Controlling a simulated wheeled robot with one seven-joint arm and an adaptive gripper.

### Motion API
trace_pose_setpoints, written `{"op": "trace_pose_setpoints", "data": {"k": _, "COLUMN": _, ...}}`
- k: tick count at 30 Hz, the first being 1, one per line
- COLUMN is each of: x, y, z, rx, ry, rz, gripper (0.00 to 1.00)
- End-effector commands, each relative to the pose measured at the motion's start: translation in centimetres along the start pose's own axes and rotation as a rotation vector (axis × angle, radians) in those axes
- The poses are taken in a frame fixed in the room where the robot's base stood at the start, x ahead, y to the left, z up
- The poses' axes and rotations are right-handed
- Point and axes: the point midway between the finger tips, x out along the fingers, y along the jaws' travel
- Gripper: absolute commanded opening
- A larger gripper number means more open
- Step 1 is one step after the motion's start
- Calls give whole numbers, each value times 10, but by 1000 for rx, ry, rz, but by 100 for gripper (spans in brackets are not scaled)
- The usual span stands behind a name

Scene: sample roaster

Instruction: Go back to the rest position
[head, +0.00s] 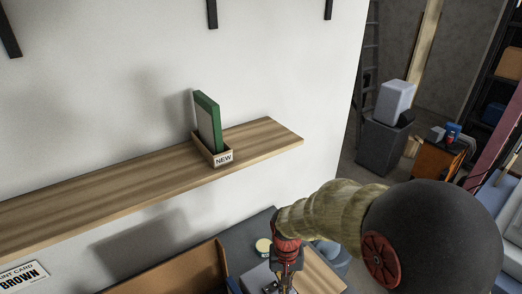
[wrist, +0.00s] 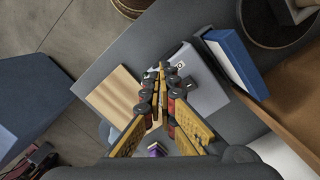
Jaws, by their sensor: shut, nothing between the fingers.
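My gripper (wrist: 162,75) shows in the wrist view with its yellow-and-black fingers together at the tips, shut with nothing between them. It hangs above a dark grey table (wrist: 147,50), over the edge between a wooden board and a grey box. In the head view the gripper's end is at the bottom, below my arm, and partly cut off by the frame edge.
A wooden shelf (head: 100,183) on the wall holds a small box labelled NEW (head: 222,158) with a green-edged item (head: 208,120) standing in it. The wooden board (wrist: 115,92), grey box (wrist: 205,90) and blue item (wrist: 235,60) lie on the table. Open floor shows beyond.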

Motion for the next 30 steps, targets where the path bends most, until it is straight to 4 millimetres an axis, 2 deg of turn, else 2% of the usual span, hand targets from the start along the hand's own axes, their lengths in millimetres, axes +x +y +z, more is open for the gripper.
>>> {"op": "trace_pose_setpoints", "data": {"k": 12, "x": -60, "y": 61, "z": 69, "rx": -179, "ry": 161, "rz": -37, "gripper": 0}}
{"op": "trace_pose_setpoints", "data": {"k": 21, "x": -78, "y": 104, "z": 119, "rx": -147, "ry": 390, "rz": -49, "gripper": 0}}
{"op": "trace_pose_setpoints", "data": {"k": 25, "x": -85, "y": 116, "z": 130, "rx": -104, "ry": 498, "rz": -51, "gripper": 0}}
{"op": "trace_pose_setpoints", "data": {"k": 30, "x": -94, "y": 127, "z": 135, "rx": -65, "ry": 589, "rz": -49, "gripper": 0}}
